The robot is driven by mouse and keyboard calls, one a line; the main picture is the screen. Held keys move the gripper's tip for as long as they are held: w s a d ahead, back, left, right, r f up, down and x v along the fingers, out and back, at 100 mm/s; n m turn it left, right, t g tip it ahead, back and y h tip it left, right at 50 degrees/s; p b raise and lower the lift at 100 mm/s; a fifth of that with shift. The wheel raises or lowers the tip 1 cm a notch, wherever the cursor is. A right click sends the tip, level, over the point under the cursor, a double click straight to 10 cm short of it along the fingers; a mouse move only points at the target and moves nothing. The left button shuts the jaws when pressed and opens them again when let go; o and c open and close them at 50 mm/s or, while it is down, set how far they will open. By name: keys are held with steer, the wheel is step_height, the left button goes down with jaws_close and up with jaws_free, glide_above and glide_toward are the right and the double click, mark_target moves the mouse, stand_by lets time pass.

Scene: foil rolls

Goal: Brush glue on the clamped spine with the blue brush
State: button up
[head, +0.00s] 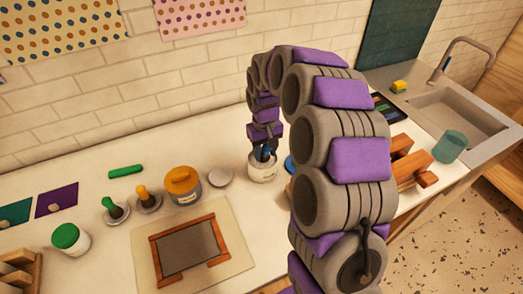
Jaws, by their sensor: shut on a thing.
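My gripper (265,148) points down over a white pot (262,174) on the counter. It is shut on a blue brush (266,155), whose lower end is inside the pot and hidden. Wooden blocks (412,166) that look like the clamp stand at the right of the counter, partly hidden behind my arm. I cannot make out the spine between them.
An orange-lidded jar (184,184), a pale round dish (220,177) and green- and yellow-handled tools stand left of the pot. A wood-framed screen (187,246) lies in front. A sink (460,108) and a teal cup (450,146) are at right.

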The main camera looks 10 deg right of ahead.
steer(key=shift+d, duration=0.2)
steer(key=shift+a, duration=0.8)
steer(key=shift+d, duration=0.65)
steer(key=shift+a, duration=0.1)
steer(key=shift+a, duration=0.4)
steer(key=shift+d+p, duration=0.35)
steer(key=shift+a+f, duration=0.1)
steer(key=shift+a, duration=0.1)
steer(key=shift+s+f+p, duration=0.1)
steer(key=shift+f+p, duration=0.05)
steer(key=shift+p, duration=0.25)
stand_by(1.0)
